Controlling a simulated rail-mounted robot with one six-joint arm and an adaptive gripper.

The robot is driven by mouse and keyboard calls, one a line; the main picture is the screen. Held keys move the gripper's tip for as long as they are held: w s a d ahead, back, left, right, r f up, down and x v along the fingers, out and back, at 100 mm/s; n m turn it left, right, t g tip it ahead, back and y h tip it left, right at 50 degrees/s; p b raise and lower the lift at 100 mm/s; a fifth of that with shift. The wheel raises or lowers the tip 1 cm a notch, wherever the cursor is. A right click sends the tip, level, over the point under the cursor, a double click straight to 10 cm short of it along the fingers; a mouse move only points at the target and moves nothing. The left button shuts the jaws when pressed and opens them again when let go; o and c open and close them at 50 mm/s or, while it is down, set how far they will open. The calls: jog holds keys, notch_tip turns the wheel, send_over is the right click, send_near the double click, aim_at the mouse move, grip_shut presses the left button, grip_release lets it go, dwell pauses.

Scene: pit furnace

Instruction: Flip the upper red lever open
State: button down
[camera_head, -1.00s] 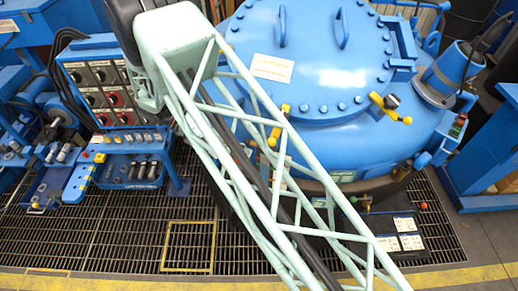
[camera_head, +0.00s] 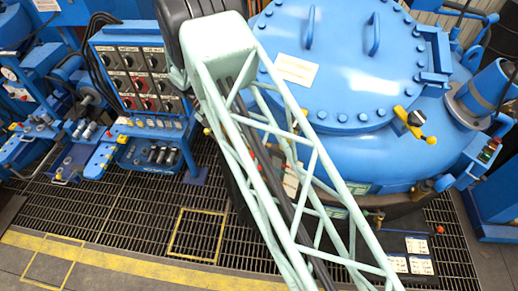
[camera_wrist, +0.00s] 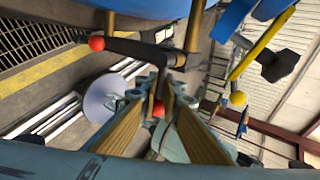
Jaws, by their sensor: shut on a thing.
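In the wrist view my gripper (camera_wrist: 163,88) is shut on a dark lever (camera_wrist: 160,82). A red ball end (camera_wrist: 158,108) shows between the fingers. A second dark lever (camera_wrist: 135,47) with a red ball (camera_wrist: 97,43) extends to the left just beyond the fingertips. I cannot tell which of the two is the upper one. In the head view the gripper is hidden behind my lattice arm. There a small red ball (camera_head: 440,229) shows low at the right of the blue furnace (camera_head: 340,100).
In the head view a yellow-ended handle (camera_head: 415,124) sits on the furnace side. A control panel (camera_head: 140,80) stands left. The grated floor (camera_head: 120,225) in front is clear.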

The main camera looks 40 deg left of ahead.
jog(key=shift+s+f, duration=0.15)
jog(key=shift+s, duration=0.15)
jog(key=c, duration=3.1)
grip_release()
jog(key=o, duration=0.3)
jog(key=shift+s, duration=0.15)
jog(key=shift+w, duration=0.2)
jog(key=shift+a+r, duration=0.1)
jog(key=shift+r, duration=0.1)
jog(key=shift+v, duration=5.9)
jog(key=shift+r, duration=0.1)
